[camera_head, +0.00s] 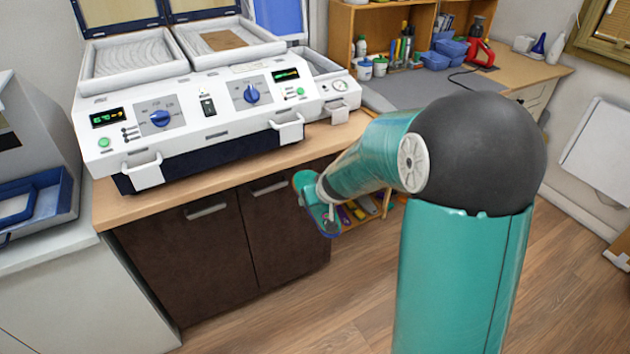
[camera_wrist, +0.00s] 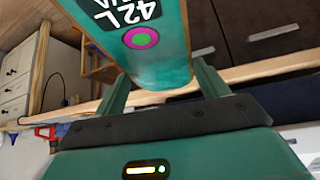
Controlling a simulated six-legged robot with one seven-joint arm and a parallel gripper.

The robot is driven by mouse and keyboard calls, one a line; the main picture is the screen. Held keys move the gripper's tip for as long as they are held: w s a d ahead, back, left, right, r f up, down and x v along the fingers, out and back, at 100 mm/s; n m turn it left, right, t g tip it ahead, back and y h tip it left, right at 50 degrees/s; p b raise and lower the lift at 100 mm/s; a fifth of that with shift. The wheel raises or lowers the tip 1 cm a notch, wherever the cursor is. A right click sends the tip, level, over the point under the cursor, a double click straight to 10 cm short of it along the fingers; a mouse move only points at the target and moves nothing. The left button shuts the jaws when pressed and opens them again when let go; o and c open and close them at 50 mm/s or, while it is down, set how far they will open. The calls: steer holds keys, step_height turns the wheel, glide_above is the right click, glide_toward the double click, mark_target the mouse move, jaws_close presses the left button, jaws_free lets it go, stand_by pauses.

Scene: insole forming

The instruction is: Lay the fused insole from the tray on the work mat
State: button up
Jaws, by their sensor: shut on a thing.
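A teal insole marked 42L with a pink dot (camera_wrist: 150,55) is held between the two fingers of my gripper (camera_wrist: 165,85) in the wrist view. In the head view, the insole (camera_head: 316,205) hangs at the end of my arm, in the air in front of the dark cabinet. My arm partly hides my gripper there. A flat grey surface on the back bench, which looks like the work mat (camera_head: 385,97), is partly hidden behind my arm. A blue tray (camera_head: 68,188) stands on the counter at the far left.
A white heating machine (camera_head: 215,118) with two dials stands on a wooden counter (camera_head: 110,207). A shelf with bottles (camera_head: 362,45), blue bins (camera_head: 437,60) and a red tool (camera_head: 480,53) stand along the back bench. The wooden floor (camera_head: 275,325) in front is clear.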

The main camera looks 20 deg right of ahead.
steer(key=f, duration=0.2)
steer(key=d+f, duration=0.1)
steer(key=f, duration=0.2)
steer(key=shift+w, duration=0.15)
steer(key=shift+a+r, duration=0.1)
steer(key=shift+r, duration=0.1)
